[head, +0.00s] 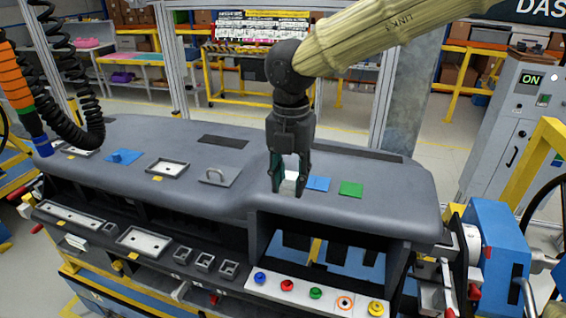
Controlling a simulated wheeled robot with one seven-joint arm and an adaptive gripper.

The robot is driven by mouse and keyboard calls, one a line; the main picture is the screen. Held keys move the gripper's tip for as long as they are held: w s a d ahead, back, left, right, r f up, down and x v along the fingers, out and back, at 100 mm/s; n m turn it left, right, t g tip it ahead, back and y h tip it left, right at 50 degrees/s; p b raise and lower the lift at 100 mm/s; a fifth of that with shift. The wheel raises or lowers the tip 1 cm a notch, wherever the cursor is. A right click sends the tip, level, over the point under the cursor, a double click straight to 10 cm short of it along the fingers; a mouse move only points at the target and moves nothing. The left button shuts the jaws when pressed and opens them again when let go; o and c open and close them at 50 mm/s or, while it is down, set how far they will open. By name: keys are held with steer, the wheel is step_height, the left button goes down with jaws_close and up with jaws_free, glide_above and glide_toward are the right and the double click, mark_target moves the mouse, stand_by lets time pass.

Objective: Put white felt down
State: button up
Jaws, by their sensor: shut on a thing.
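My gripper (287,188) points down over the right half of the grey dashboard (225,180). Its fingers are shut on a small white block, the white felt (291,183). The fingers hide part of it. The felt is at or just above the dashboard top; I cannot tell whether it touches. A blue felt patch (318,184) lies just right of the gripper, and a green felt patch (351,189) lies further right.
A grey handle plate (217,177) and a framed recess (167,168) are left of the gripper. A blue piece with a knob (123,157) lies further left. Coloured buttons (315,293) line the front panel. A black coiled hose (75,90) hangs at the left.

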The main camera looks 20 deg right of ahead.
steer(key=p, duration=0.5)
glide_above(287, 176)
steer(key=shift+d+f, duration=0.1)
steer(key=shift+f, duration=0.4)
steer(key=shift+s+f+p, duration=0.1)
steer(key=shift+f+p, duration=0.5)
steer(key=shift+f, duration=0.1)
steer(key=shift+w+f+p, duration=0.2)
steer(key=shift+f+p, duration=0.25)
steer(key=shift+f, duration=0.65)
steer(key=shift+s+f, duration=0.1)
steer(key=o, duration=0.7)
steer(key=shift+f, duration=0.1)
step_height(287, 176, up, 12)
steer(key=b, duration=0.4)
steer(key=shift+r, duration=0.2)
